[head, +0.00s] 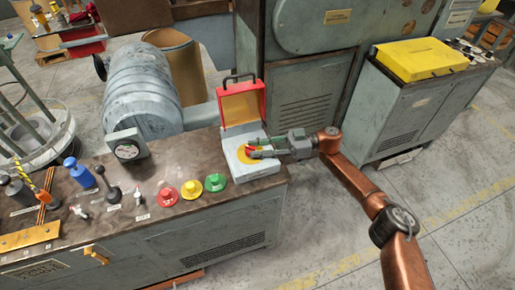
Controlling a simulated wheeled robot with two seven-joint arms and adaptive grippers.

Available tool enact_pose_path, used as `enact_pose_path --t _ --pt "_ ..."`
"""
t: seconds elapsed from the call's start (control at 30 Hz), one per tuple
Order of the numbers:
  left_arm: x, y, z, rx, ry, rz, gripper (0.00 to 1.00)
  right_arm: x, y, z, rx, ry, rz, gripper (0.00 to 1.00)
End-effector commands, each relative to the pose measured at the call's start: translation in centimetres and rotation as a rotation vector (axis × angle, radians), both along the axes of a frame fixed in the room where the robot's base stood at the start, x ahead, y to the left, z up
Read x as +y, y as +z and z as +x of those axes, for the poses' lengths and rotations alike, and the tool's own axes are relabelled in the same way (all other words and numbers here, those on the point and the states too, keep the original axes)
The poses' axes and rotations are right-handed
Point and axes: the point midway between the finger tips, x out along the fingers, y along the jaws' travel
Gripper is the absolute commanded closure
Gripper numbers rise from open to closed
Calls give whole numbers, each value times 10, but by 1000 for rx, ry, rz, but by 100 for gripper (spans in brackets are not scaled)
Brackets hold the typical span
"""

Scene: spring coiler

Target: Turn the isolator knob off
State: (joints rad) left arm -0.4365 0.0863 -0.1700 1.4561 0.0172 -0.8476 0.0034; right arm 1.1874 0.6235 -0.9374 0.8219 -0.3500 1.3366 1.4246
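The isolator is a light grey box (258,170) with its red-framed lid (241,103) standing open at the right end of the bench. A yellow disc (239,157) shows on its top face, with a small red knob (251,150) on it. My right gripper (256,149) reaches in from the right, its fingers lying over the disc at the knob. The fingers partly hide the knob, and whether they are closed on it is too small to tell. My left gripper is not in view.
Red (167,197), yellow (191,190) and green (215,182) buttons sit left of the box on the bench (150,228). Several levers and a dial gauge (127,148) stand further left. A grey machine rises behind. A yellow case (421,59) sits on the right cabinet.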

Motion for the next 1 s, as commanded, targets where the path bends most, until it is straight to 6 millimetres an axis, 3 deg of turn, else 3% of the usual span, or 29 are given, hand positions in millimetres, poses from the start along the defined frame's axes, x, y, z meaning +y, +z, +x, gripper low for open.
enact_pose_path --t 0.27,0.57,0.77,1.0 --pt "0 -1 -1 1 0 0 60 0 -3 -1 2 1 -3 55" --pt "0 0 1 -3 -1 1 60 -2 -1 0 1 0 -2 55" --pt "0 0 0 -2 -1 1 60 -27 -2 4 1 -3 -2 55" --pt "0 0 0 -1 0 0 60 -77 -2 11 2 -2 -3 55"
